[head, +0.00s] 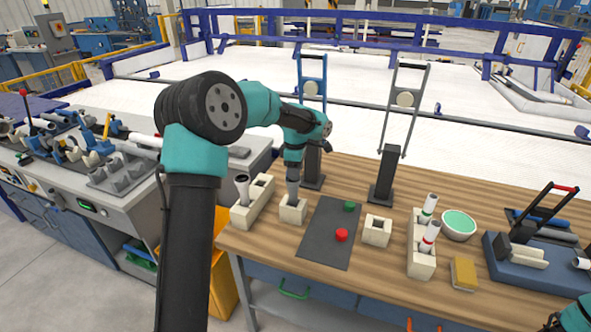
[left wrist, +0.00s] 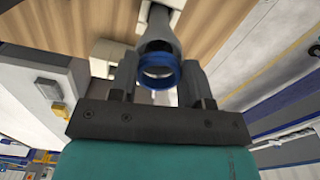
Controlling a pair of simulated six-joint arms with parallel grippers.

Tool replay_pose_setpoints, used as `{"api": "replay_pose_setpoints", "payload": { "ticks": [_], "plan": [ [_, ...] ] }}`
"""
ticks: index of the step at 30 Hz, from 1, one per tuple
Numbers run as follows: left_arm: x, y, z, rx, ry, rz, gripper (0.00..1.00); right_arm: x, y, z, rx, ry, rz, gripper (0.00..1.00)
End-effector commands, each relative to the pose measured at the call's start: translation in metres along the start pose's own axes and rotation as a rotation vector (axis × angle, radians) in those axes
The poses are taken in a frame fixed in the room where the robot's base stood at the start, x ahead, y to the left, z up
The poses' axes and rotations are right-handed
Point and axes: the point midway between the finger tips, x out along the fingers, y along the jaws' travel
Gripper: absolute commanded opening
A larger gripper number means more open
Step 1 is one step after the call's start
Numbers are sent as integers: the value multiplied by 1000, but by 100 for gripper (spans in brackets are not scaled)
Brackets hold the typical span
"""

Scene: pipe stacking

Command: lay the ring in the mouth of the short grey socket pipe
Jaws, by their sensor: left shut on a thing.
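My left gripper (head: 293,177) points down over a beige block (head: 292,211) with a grey pipe (head: 292,189) upright in it. In the left wrist view, my left gripper (left wrist: 158,78) has its fingers on either side of a blue ring (left wrist: 157,72) and is shut on it. The ring lies at the mouth of the grey pipe (left wrist: 158,38); I cannot tell whether it is fully seated.
A dark mat (head: 323,243) carries a red piece (head: 341,235) and a green piece (head: 349,206). To its right are a beige block (head: 377,231), a rack with white pipes (head: 421,255), a bowl (head: 459,224) and a yellow sponge (head: 464,273). Two tall stands rise behind.

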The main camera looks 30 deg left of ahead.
Motion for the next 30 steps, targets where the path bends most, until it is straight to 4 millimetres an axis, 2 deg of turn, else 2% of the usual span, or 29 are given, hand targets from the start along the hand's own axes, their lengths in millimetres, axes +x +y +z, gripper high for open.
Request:
{"api": "replay_pose_setpoints", "payload": {
  "ticks": [30],
  "plan": [
    [7,0,0,0,0,-1,22,0,0,0,0,0,0,43]
  ]
}}
